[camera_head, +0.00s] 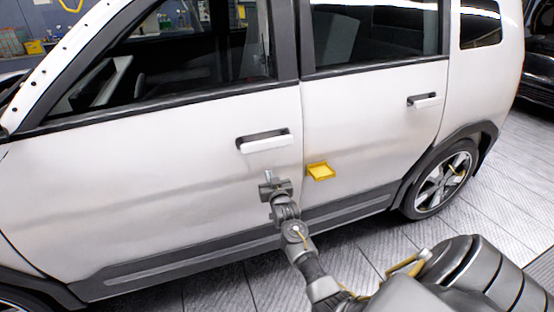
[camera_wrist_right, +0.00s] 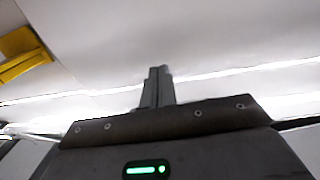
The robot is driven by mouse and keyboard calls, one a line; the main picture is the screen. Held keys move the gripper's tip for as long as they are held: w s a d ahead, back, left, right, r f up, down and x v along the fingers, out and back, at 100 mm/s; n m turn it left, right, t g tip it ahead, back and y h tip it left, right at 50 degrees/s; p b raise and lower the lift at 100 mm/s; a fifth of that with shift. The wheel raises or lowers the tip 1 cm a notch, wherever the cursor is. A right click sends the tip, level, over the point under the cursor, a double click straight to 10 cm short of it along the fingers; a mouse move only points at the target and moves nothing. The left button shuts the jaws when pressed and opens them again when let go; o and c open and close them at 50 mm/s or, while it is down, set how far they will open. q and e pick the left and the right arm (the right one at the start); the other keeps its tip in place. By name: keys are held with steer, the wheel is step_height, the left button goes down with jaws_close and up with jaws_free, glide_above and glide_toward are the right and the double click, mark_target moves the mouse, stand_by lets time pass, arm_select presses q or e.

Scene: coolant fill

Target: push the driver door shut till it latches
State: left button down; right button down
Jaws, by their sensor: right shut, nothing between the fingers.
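The driver door (camera_head: 150,170) is the white front door of the car, with a dark window and a pale handle (camera_head: 265,143). Its rear edge lies close along the rear door, and I cannot tell whether it is latched. My right gripper (camera_head: 268,177) is shut and empty, with its fingertips at the door's lower rear part, below the handle. In the right wrist view the closed fingers (camera_wrist_right: 158,86) point at the white door panel (camera_wrist_right: 200,40). Whether they touch it is not clear. My left gripper is not in view.
A yellow block-like piece (camera_head: 320,171) is on the rear door near the door gap; a yellow part (camera_wrist_right: 20,55) also shows at left in the right wrist view. The rear door (camera_head: 375,120) and rear wheel (camera_head: 440,182) are to the right. Tiled floor (camera_head: 500,190) is open beyond.

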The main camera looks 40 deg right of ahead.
mark_target(266, 168)
steer(key=shift+w+d+y+b, duration=0.1)
steer(key=shift+w+d+b, duration=0.2)
steer(key=shift+w, duration=0.25)
steer(key=shift+w+d+y+b, duration=0.15)
steer(key=shift+w+b, duration=0.15)
steer(key=shift+w, duration=0.2)
steer(key=shift+w+d+y+b, duration=0.1)
steer(key=shift+w+d+b, duration=0.2)
steer(key=shift+w, duration=0.25)
steer(key=shift+w, duration=0.2)
steer(key=shift+r, duration=0.15)
